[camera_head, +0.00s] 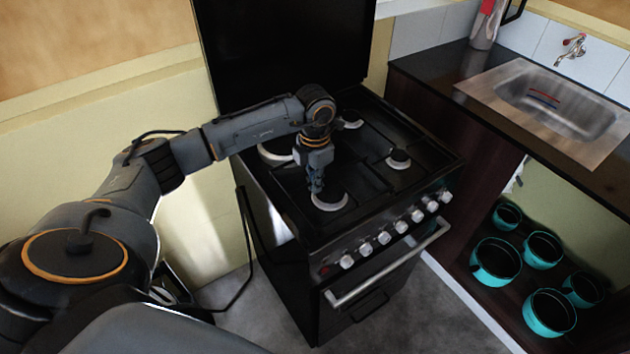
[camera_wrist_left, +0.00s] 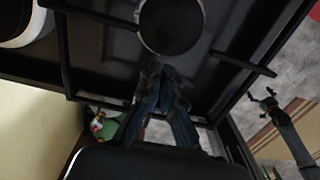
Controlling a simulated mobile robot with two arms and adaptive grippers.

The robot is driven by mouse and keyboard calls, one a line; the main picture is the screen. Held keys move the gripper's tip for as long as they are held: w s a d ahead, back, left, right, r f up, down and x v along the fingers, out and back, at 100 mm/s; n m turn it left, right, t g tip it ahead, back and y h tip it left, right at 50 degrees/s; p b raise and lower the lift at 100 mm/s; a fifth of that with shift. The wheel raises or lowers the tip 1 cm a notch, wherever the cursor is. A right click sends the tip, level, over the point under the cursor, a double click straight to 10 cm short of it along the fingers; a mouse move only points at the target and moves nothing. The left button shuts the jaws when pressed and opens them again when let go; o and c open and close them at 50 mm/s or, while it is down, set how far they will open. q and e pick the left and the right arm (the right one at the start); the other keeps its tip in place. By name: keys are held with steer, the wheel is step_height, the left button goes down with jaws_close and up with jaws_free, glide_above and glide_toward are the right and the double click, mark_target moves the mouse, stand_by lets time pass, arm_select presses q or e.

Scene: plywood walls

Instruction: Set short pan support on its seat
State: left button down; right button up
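The short pan support (camera_wrist_left: 66,55) is a black bar frame with inward prongs, seen large in the left wrist view. It frames a round black burner cap (camera_wrist_left: 170,25); whether it rests on the hob or hangs just above is not clear. My left gripper (camera_wrist_left: 158,75) has its fingers close together on the support's near side, shut on it. In the head view the left gripper (camera_head: 316,188) points down at the front left burner (camera_head: 329,200) of the black stove (camera_head: 300,225). A dark gripper, seemingly my right (camera_wrist_left: 264,98), shows open and empty at the wrist view's right, away from the support.
The stove's raised black lid (camera_head: 285,45) stands behind the hob. Knobs (camera_head: 383,237) and an oven handle (camera_head: 390,265) line the front. A counter with a sink (camera_head: 510,105) is at right, with several teal pots (camera_head: 495,262) below it.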

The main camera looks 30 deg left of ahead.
arm_select(q)
steer(key=shift+f+b, duration=1.25)
steer(key=shift+f, duration=0.5)
steer(key=shift+s+f, duration=0.15)
steer(key=shift+s, duration=0.1)
steer(key=c, duration=1.4)
jaws_free()
steer(key=shift+d+f, duration=0.1)
steer(key=shift+c, duration=0.2)
